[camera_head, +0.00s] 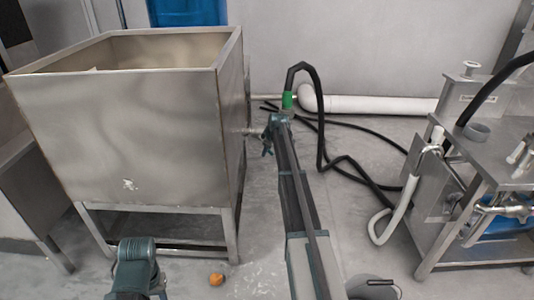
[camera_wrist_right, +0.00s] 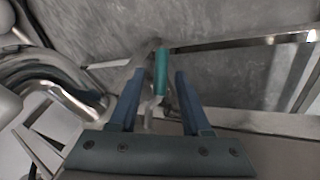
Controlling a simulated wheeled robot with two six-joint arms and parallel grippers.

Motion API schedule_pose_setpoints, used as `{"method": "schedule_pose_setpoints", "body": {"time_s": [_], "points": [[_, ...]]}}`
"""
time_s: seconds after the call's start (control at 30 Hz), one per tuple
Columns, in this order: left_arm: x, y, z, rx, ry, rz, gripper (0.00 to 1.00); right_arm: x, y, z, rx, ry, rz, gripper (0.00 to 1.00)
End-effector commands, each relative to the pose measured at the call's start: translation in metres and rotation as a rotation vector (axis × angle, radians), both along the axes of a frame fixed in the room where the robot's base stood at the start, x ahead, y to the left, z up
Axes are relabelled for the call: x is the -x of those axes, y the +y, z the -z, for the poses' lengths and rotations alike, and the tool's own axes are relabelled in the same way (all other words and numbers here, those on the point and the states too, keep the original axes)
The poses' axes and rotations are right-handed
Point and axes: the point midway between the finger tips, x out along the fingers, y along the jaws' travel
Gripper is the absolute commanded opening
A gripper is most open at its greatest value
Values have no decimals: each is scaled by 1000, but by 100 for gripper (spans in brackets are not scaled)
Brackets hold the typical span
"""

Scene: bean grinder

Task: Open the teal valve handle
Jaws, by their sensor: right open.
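The teal valve handle (camera_wrist_right: 161,72) is a short upright bar in the right wrist view, on a metal valve stem. My right gripper (camera_wrist_right: 158,78) is open, with a blue finger on each side of the handle; gaps show on both sides. In the head view my right gripper (camera_head: 267,147) is beside the right wall of the steel tank (camera_head: 140,130), near its outlet pipe (camera_head: 254,132). The handle cannot be made out clearly there. My left arm shows only as a link at the bottom left; its gripper is out of view.
A steel machine table (camera_head: 500,170) stands at the right. An orange object (camera_head: 216,280) lies on the floor.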

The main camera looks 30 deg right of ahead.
Motion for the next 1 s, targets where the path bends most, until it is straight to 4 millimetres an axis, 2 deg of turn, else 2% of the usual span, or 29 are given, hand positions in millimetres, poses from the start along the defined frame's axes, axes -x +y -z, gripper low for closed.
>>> {"method": "schedule_pose_setpoints", "body": {"time_s": [0.13,0.17,0.4,1.0], "points": [[0,0,-1,0,0,0,48,0,0,-1,0,0,0,48],[0,0,-1,0,0,0,48,0,0,-1,0,0,0,44],[0,0,-1,0,0,0,48,0,0,-1,0,0,0,1],[0,0,-1,0,0,0,48,0,0,-1,0,0,0,0]]}}
